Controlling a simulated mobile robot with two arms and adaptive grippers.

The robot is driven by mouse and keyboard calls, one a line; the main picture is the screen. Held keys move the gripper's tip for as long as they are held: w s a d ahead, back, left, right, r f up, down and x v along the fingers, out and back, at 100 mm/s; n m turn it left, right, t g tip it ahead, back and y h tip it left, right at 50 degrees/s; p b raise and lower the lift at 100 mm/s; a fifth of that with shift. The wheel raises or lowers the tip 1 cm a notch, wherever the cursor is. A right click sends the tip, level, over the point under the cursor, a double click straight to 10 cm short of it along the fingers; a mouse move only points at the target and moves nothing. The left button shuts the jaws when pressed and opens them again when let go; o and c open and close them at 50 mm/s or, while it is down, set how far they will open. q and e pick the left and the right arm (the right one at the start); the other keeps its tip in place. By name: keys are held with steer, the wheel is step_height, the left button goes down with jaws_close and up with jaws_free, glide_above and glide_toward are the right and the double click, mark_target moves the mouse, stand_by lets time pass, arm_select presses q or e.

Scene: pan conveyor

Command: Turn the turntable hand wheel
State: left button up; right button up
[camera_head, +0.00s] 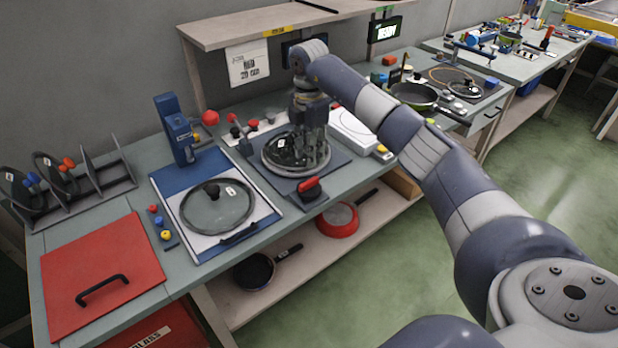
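The turntable (271,163) is a round, dark disc with a metallic rim, set on a dark square base on the bench in the middle of the view. I cannot make out a separate hand wheel; my arm and gripper cover part of this spot. My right gripper (313,160) points down over the right side of the disc. Its fingers look partly see-through against the disc, and I cannot tell whether they touch it or how far apart they are. A red-handled lever (309,186) sits at the base's front corner. My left gripper is not in view.
A glass lid (217,206) lies on a blue-and-white fixture to the left, beside a blue upright press (176,130). A white hot plate (352,131) stands right of the turntable. A red panel (101,262) with a black handle lies front left. A shelf (262,23) overhangs behind.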

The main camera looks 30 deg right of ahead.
mark_target(309, 181)
step_height(309, 181, down, 10)
steer(key=shift+r+p, duration=0.1)
steer(key=shift+p, duration=0.7)
jaws_close()
